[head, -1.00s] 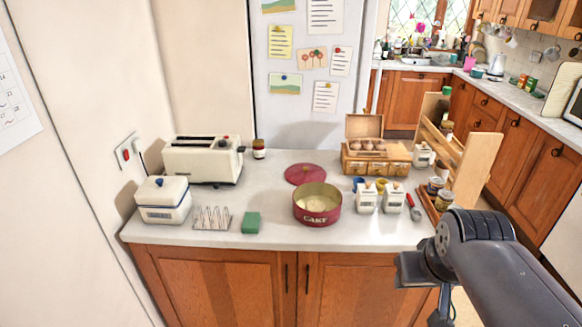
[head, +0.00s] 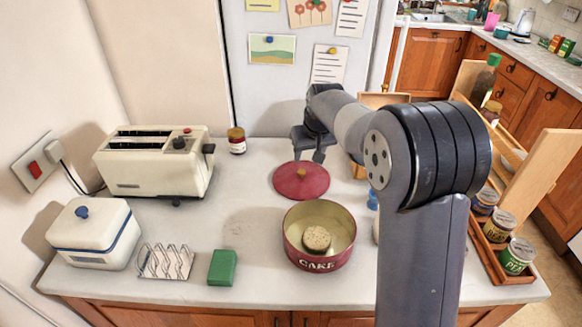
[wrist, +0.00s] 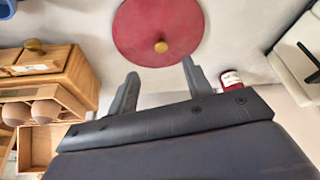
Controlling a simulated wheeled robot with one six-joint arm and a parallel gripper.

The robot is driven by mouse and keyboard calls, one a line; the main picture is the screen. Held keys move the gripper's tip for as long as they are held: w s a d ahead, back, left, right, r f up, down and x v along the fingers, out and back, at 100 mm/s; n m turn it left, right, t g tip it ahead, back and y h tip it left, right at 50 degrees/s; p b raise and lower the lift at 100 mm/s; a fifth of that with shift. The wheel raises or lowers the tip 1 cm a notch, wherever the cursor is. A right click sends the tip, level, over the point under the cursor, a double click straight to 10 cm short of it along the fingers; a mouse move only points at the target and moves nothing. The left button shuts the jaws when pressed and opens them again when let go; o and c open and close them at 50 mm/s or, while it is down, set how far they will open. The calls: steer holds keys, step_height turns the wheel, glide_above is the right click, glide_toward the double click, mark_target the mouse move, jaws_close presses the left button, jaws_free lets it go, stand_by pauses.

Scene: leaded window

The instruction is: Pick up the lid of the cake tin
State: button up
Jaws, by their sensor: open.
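The cake tin's lid (head: 301,183) is a flat, dark red disc with a small gold knob at its centre. It lies on the worktop just behind the open red cake tin (head: 320,262), which has a small round cake inside. In the wrist view the lid (wrist: 150,28) is ahead of the fingers, its knob (wrist: 161,47) roughly in line with the gap between them. My gripper (head: 314,157) is just behind and above the lid in the head view. In the wrist view my gripper (wrist: 160,83) is open and empty, apart from the lid.
A cream toaster (head: 155,165), a jar (head: 236,141), a white butter dish (head: 95,235), a toast rack (head: 166,262) and a green sponge (head: 222,267) stand to the left. A wooden rack with tins (head: 500,226) stands right. Wooden egg box (wrist: 45,90) is left in the wrist view.

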glide_above(302, 172)
steer(key=s, duration=0.2)
steer(key=f, duration=0.4)
steer(key=shift+s+d+f+p, duration=0.15)
steer(key=shift+d+f+p, duration=0.15)
steer(key=shift+f+p, duration=0.1)
steer(key=shift+p+x, duration=0.9)
steer(key=shift+x, duration=2.05)
steer(key=shift+d, duration=0.1)
jaws_close()
